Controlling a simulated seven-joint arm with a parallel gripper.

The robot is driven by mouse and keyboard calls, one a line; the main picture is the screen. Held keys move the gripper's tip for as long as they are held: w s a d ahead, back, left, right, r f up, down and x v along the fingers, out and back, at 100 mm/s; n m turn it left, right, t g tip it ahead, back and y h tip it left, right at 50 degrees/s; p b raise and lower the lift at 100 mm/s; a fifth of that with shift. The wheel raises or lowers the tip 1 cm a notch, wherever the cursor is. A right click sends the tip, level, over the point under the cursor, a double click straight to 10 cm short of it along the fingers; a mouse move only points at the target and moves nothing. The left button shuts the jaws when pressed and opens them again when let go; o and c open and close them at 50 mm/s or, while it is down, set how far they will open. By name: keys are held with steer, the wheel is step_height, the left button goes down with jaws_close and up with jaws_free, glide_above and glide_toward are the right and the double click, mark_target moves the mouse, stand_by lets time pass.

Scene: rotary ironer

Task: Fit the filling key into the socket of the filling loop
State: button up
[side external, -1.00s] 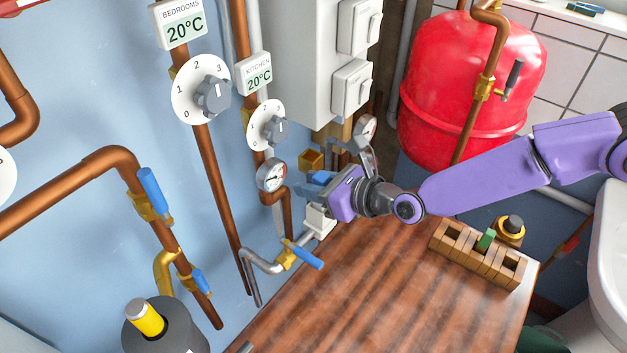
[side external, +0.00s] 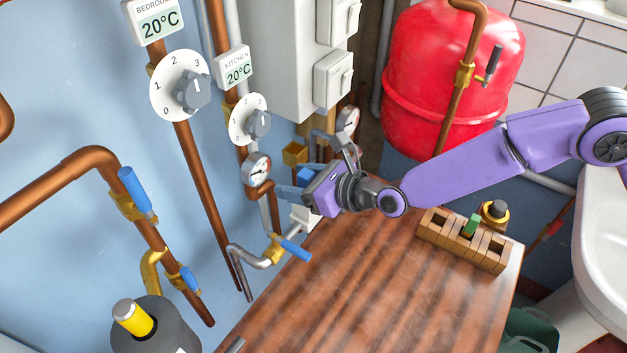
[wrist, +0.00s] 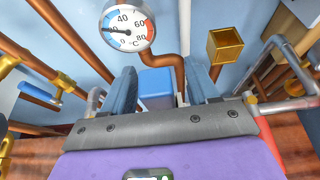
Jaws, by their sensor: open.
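My gripper (side external: 300,182) is open near the blue wall, its two blue-grey fingers on either side of a blue block, which I take to be the filling key (wrist: 158,88). In the wrist view my gripper (wrist: 161,72) has the block between its fingers, very close to both; I cannot tell if they touch it. In the side view the block (side external: 305,177) is partly hidden by the hand. A square, hollow brass fitting (wrist: 224,46), possibly the socket, is right of the fingers; it also shows in the side view (side external: 294,153). What holds the block is hidden.
A temperature gauge (wrist: 127,25) and copper pipe are close beyond the fingers. A white block (side external: 303,217) and a bent grey pipe with a blue-handled valve (side external: 292,248) are below the hand. The wooden worktop (side external: 340,290) is largely clear; a slotted wooden rack (side external: 465,240) stands right.

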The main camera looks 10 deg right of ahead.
steer(key=v, duration=1.7)
steer(key=shift+s, duration=0.2)
steer(key=shift+d+r, duration=0.1)
steer(key=shift+r, duration=0.05)
steer(key=d+r+m+h, duration=0.3)
steer(key=d+m+h, duration=0.2)
steer(key=d+m, duration=0.5)
steer(key=d+r+m+h, duration=0.2)
steer(key=d+m+h, duration=0.3)
steer(key=d+m, duration=0.45)
steer(key=s+d+m+g, duration=0.4)
steer(key=s+d+m, duration=0.1)
steer(key=s, duration=0.4)
steer(key=s+d+f+m+g, duration=0.1)
steer(key=s+d+m+g, duration=0.4)
steer(key=s+m, duration=0.3)
steer(key=shift+s+d+f+y, duration=0.15)
steer(key=shift+s+d+y, duration=0.3)
steer(key=shift+s, duration=0.75)
